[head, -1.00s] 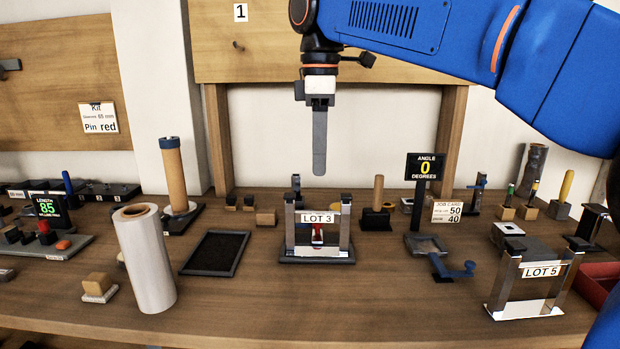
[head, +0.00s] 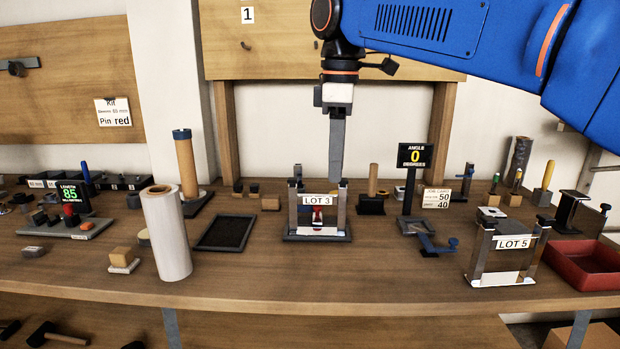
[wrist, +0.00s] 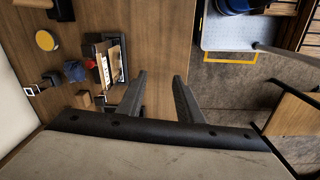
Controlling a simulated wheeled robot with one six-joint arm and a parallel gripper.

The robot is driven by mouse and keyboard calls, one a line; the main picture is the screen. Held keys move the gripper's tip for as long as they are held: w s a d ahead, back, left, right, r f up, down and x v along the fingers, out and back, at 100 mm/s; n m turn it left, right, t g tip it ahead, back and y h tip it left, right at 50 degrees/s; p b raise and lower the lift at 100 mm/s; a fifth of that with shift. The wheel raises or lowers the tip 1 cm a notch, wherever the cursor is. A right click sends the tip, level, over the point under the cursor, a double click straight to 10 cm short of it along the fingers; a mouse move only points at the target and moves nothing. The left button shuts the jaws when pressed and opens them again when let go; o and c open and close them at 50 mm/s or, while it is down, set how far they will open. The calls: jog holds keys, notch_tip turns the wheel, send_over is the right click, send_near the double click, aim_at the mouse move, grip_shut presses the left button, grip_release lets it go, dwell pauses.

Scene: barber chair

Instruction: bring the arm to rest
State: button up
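My arm (head: 430,30) reaches in from the upper right, with my gripper (head: 336,181) pointing down in front of the back wall. In the head view its fingers overlap and hang just above and right of the LOT 3 stand (head: 316,200), in front of the upright post beside the label; whether they touch cannot be told. In the wrist view my gripper (wrist: 160,85) shows its two fingers well apart, with nothing between them.
The bench (head: 300,270) holds a white roll (head: 167,235), a dark tray (head: 226,232), an angle sign (head: 415,156), the LOT 5 stand (head: 505,255) and a red bin (head: 585,265). Bare wood lies along the front. A cabinet (head: 290,45) hangs above.

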jog(key=s+d+f+m+t, duration=0.1)
jog(key=s+d+f+m, duration=0.4)
jog(key=d+f, duration=0.3)
jog(key=s+d+f+m+t, duration=0.2)
jog(key=s+d+f+m, duration=0.3)
jog(key=s+d+f, duration=0.3)
jog(key=s+d+f+m+t, duration=0.1)
jog(key=s+d+f+m, duration=0.5)
jog(key=f, duration=0.8)
jog(key=shift+s+d, duration=0.45)
jog(key=shift+d, duration=0.55)
